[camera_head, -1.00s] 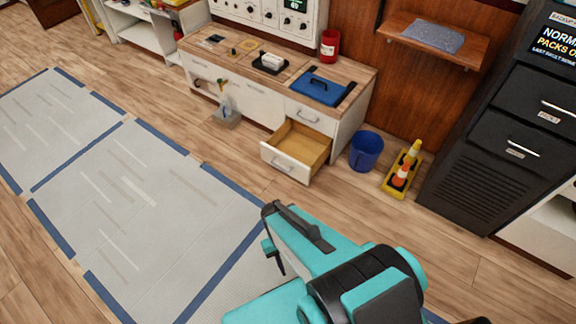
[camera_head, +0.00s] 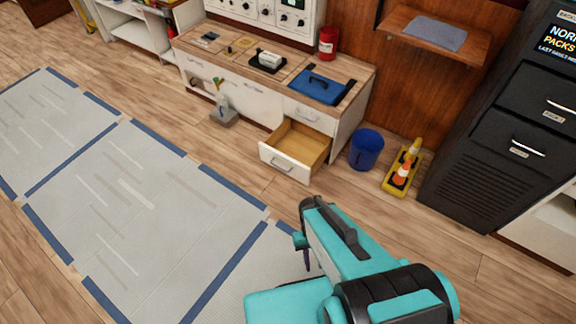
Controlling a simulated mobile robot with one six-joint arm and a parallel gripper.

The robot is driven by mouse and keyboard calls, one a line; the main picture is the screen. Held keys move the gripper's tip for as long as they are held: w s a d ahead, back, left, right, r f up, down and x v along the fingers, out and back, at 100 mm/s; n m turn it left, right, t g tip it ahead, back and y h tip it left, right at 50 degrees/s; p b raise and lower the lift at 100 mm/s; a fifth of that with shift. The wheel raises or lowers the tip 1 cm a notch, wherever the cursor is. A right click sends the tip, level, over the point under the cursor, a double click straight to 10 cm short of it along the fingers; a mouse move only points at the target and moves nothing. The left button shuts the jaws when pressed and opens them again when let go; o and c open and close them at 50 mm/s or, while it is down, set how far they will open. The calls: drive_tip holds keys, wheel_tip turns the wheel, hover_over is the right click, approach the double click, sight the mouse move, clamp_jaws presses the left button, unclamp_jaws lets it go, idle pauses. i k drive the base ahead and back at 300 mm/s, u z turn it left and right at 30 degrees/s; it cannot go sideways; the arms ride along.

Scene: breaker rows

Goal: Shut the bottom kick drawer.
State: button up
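The bottom kick drawer (camera_head: 290,164) sticks out open from the lower right end of the white workbench cabinet (camera_head: 244,101). Its wooden inside looks empty, and its white front has a metal handle. A closed drawer (camera_head: 307,114) with a handle sits above it. My gripper (camera_head: 303,242) is at the lower middle of the picture, nearer to the camera than the drawer and apart from it. Its fingers are mostly hidden by my arm, so I cannot tell whether it is open or shut.
A blue bucket (camera_head: 366,149) stands right of the open drawer. A yellow stand with small orange cones (camera_head: 402,168) and a black cabinet (camera_head: 489,140) are further right. The floor before the drawer is clear.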

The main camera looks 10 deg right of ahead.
sight(295, 149)
drive_tip(key=u, duration=0.05)
drive_tip(key=i, duration=1)
drive_tip(key=u, duration=0.05)
drive_tip(key=k, duration=0.55)
drive_tip(key=u, duration=0.5)
drive_tip(key=k, duration=0.8)
drive_tip(key=u, duration=0.7)
drive_tip(key=i, duration=1.2)
drive_tip(key=u, duration=0.15)
